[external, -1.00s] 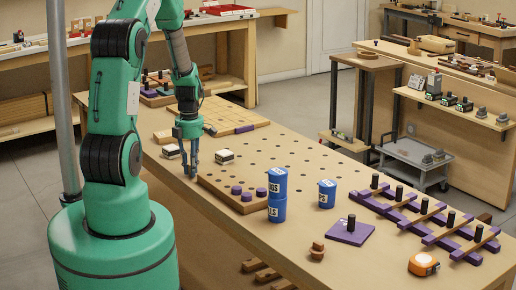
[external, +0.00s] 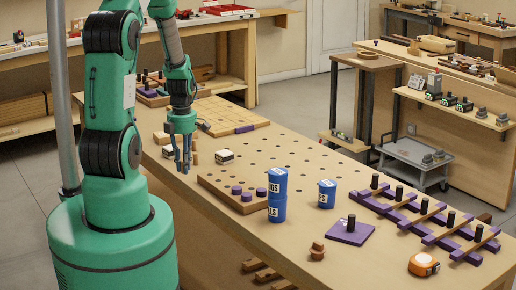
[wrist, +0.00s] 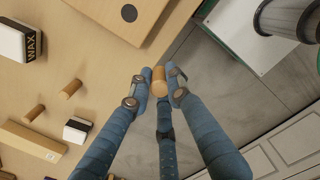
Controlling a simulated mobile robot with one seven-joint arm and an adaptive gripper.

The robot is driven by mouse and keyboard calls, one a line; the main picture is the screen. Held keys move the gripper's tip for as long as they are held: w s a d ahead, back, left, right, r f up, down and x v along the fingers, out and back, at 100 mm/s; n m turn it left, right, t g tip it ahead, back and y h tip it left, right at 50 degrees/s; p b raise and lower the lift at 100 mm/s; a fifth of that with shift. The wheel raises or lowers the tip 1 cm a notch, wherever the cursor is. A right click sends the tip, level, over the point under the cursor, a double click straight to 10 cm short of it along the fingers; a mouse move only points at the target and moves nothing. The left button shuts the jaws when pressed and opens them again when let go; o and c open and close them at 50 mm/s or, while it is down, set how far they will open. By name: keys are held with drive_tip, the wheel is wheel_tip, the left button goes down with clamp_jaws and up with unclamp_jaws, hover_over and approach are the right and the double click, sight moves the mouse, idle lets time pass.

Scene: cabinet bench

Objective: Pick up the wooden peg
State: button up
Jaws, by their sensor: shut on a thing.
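My gripper (external: 183,168) is over the near left edge of the bench. In the wrist view my gripper (wrist: 157,86) has its blue fingers closed around a wooden peg (wrist: 158,79), a short tan cylinder whose round end faces the camera. The held peg cannot be made out in the external view. Two similar wooden pegs lie on the bench in the wrist view, one at the far left (wrist: 34,113) and one nearer (wrist: 69,88).
A white box marked WAX (wrist: 14,40), a small black-and-white box (wrist: 76,130) and a wooden block (wrist: 33,139) lie nearby. A holed wooden board (external: 215,187) carries purple pieces. Blue cans (external: 277,205) stand to the right. Floor shows beyond the bench edge.

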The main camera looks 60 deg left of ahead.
drive_tip(key=s+d, duration=0.6)
drive_tip(key=shift+s+r+p, duration=0.4)
drive_tip(key=shift+r+p, duration=0.05)
idle(0.5)
drive_tip(key=w+a+r+m+p, duration=0.1)
drive_tip(key=w+a, duration=0.3)
drive_tip(key=a, duration=0.6)
drive_tip(key=w+a+r+m+p, duration=0.1)
drive_tip(key=w+a+p, duration=0.2)
drive_tip(key=a, duration=0.7)
drive_tip(key=w+a+r+m+p, duration=0.1)
drive_tip(key=w+a, duration=0.4)
drive_tip(key=a, duration=0.6)
drive_tip(key=shift+w+r+m+p, duration=0.15)
drive_tip(key=shift+w+m+p, duration=0.25)
drive_tip(key=shift+p, duration=0.35)
drive_tip(key=shift+w+a, duration=0.1)
drive_tip(key=shift+a, duration=0.8)
drive_tip(key=shift+w+a+f, duration=0.25)
drive_tip(key=shift+w+a, duration=1.35)
drive_tip(key=shift+a, duration=0.5)
drive_tip(key=shift+w+a+f, duration=0.3)
drive_tip(key=shift+w+a, duration=1.3)
drive_tip(key=shift+a, duration=0.55)
drive_tip(key=shift+w+a+f, duration=0.25)
drive_tip(key=shift+w+a, duration=1.35)
drive_tip(key=shift+a, duration=0.5)
drive_tip(key=shift+f, duration=0.1)
